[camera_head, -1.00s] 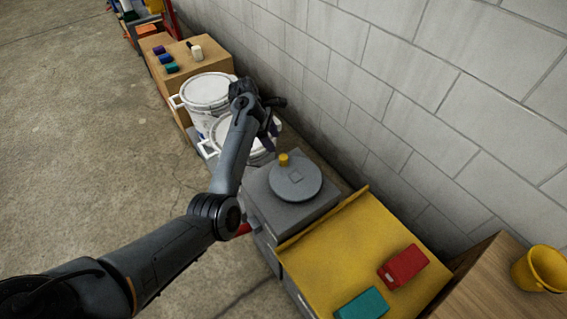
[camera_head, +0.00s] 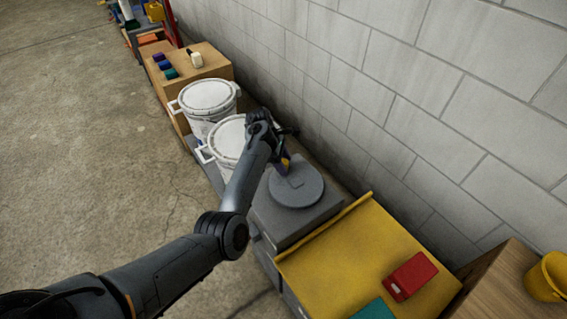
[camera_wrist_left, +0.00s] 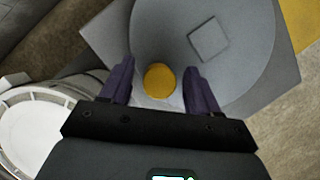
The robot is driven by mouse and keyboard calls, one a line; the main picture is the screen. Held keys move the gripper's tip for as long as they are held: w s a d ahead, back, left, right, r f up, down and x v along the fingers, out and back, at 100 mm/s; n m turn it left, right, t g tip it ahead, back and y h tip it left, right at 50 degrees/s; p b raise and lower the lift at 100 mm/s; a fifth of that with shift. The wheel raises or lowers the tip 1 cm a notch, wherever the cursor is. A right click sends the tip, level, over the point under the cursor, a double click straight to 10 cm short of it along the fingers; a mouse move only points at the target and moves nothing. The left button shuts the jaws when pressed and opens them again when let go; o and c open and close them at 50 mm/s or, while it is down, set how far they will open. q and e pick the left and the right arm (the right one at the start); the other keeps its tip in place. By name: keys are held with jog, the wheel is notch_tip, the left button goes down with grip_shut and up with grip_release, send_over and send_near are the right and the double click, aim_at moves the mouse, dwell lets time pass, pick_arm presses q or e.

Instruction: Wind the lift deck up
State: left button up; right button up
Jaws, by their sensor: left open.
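A grey round crank wheel (camera_head: 297,184) lies flat on top of a grey box (camera_head: 268,223). In the left wrist view the wheel (camera_wrist_left: 222,70) has a raised square at its hub and a yellow knob (camera_wrist_left: 159,81) near its rim. My left gripper (camera_wrist_left: 158,72) is open, with its purple fingers on either side of the knob; contact cannot be told. In the head view the left gripper (camera_head: 284,165) is over the wheel's far-left rim and mostly hides the knob. A yellow deck (camera_head: 350,255) adjoins the box. My right gripper is not in view.
A red case (camera_head: 410,276) and a teal block (camera_head: 374,311) lie on the yellow deck. White lidded buckets (camera_head: 207,96) stand beyond the wheel. A yellow bucket (camera_head: 547,278) stands at right. A block wall (camera_head: 400,90) runs close behind; the left floor is clear.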

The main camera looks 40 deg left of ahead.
pick_arm(q)
grip_shut()
dwell(0.3)
jog(key=shift+r, duration=0.1)
